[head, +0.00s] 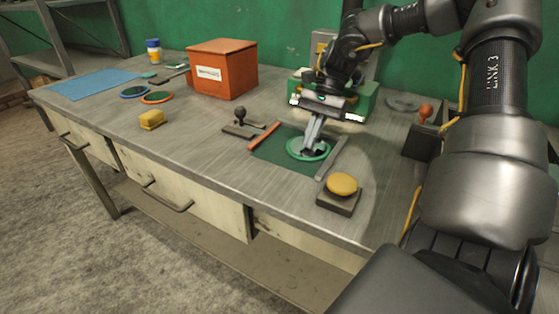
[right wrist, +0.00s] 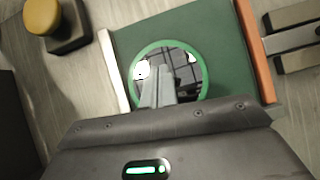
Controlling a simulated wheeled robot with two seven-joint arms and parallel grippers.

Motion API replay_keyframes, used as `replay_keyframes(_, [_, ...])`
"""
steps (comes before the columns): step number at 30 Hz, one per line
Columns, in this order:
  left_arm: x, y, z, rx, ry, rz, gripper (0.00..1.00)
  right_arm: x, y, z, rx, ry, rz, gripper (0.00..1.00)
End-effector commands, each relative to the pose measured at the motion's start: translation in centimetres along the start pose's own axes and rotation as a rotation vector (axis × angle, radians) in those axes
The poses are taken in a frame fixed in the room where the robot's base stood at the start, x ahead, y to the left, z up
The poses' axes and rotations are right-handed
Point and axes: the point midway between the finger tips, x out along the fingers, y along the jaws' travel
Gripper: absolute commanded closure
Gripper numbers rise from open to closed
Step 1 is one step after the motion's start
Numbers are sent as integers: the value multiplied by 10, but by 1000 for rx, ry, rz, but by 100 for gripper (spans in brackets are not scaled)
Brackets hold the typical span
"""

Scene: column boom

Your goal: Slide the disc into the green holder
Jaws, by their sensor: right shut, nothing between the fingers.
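The disc (head: 292,153) has a green rim and a shiny, mirror-like face. It lies flat on a dark green mat (head: 283,157), between an orange rail (head: 264,136) and a pale grey rail (head: 333,157). My right gripper (head: 311,147) is shut, with its fingertips over the disc's face; I cannot tell whether they touch it. In the right wrist view the fingers (right wrist: 158,82) cover the middle of the disc (right wrist: 187,68). A green block, perhaps the holder (head: 364,102), stands behind the gripper and is partly hidden by it. My left gripper is not in view.
A yellow button on a dark base (head: 341,185) stands at the front right. A black-knobbed lever (head: 240,124) is left of the mat. An orange box (head: 222,69), blue-rimmed (head: 134,92) and orange-rimmed discs (head: 157,97), and a yellow block (head: 151,120) are farther left. A red-knobbed device (head: 424,125) is at right.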

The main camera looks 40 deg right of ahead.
Motion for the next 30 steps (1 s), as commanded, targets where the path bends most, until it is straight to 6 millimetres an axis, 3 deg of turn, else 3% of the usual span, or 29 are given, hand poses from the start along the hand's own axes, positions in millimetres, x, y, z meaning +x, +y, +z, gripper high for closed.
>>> replay_keyframes(4, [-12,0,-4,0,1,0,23,-10,1,5,9,4,1,100])
replay_keyframes(10, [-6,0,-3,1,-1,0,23,-9,1,6,4,2,0,100])
replay_keyframes(17, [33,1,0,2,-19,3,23,-10,0,7,2,1,0,100])
replay_keyframes(24, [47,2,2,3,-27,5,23,-71,0,5,7,7,-2,100])
replay_keyframes(30, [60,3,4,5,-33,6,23,-103,0,2,10,3,0,100])
